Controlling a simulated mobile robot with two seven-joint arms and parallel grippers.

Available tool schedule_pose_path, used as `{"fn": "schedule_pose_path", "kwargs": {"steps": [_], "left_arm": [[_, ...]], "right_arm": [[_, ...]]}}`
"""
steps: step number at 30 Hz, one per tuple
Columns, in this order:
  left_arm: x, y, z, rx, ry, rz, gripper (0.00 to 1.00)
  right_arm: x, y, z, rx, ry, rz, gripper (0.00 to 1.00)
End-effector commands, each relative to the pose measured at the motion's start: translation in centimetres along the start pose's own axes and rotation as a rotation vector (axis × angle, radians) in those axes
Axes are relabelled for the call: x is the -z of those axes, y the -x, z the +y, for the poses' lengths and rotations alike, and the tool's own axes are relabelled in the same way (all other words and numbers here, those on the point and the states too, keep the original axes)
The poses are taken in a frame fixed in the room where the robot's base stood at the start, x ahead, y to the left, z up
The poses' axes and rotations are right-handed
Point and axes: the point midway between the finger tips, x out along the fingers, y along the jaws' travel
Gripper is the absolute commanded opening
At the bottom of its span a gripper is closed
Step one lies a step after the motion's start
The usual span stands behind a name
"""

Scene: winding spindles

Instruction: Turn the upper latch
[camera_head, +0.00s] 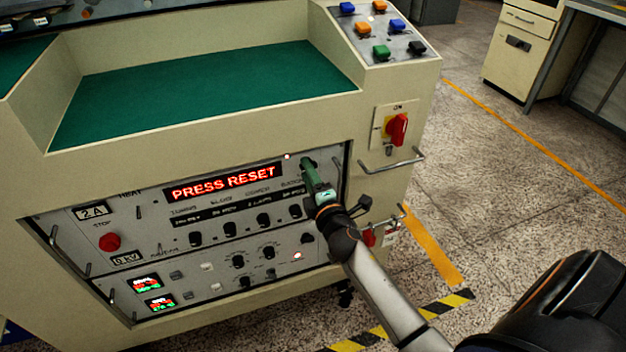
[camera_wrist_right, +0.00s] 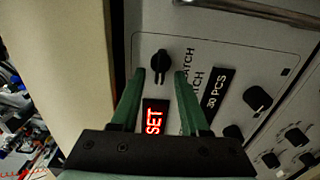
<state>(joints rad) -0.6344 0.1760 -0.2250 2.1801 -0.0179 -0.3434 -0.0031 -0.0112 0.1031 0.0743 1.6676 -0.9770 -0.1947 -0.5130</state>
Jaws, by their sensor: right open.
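My right gripper (camera_head: 309,166) is at the upper right corner of the machine's control panel (camera_head: 150,228). Its green fingers are open, and in the right wrist view the fingertips (camera_wrist_right: 159,74) stand on either side of a black latch knob (camera_wrist_right: 160,63). There is a gap on both sides of the knob, and I cannot tell how deep the fingers reach around it. Printed text ending in "ATCH" is beside it. In the head view the gripper hides this knob. My left gripper is not in view.
A red display (camera_head: 222,183) reads "PRESS RESET". Several black knobs (camera_head: 229,229) line the panel below. A metal handle (camera_head: 393,163) and a red switch (camera_head: 396,129) sit to the right of the gripper.

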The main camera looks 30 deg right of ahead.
Motion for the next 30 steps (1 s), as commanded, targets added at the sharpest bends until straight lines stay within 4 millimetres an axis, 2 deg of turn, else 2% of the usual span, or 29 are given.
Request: {"fn": "schedule_pose_path", "kwargs": {"steps": [5, 12, 14, 16, 21, 30], "left_arm": [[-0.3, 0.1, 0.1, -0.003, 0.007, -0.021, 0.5], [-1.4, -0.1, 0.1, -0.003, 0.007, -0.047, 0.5], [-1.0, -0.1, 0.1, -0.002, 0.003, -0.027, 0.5], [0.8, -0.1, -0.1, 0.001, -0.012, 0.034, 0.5], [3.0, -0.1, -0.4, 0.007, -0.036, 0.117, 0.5], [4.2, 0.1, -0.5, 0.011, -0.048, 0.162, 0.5]], "right_arm": [[0.0, 2.1, 0.0, 0.002, -0.002, 0.0, 0.45], [0.0, 7.0, -0.1, 0.002, -0.001, -0.001, 0.45], [0.0, 8.2, -0.2, 0.003, -0.001, -0.001, 0.45], [0.0, 9.3, -0.2, 0.002, 0.0, 0.0, 0.45], [0.0, 11.3, -0.1, 0.0, 0.0, -0.001, 0.45], [0.0, 12.3, 0.1, -0.002, 0.002, 0.0, 0.45]]}}
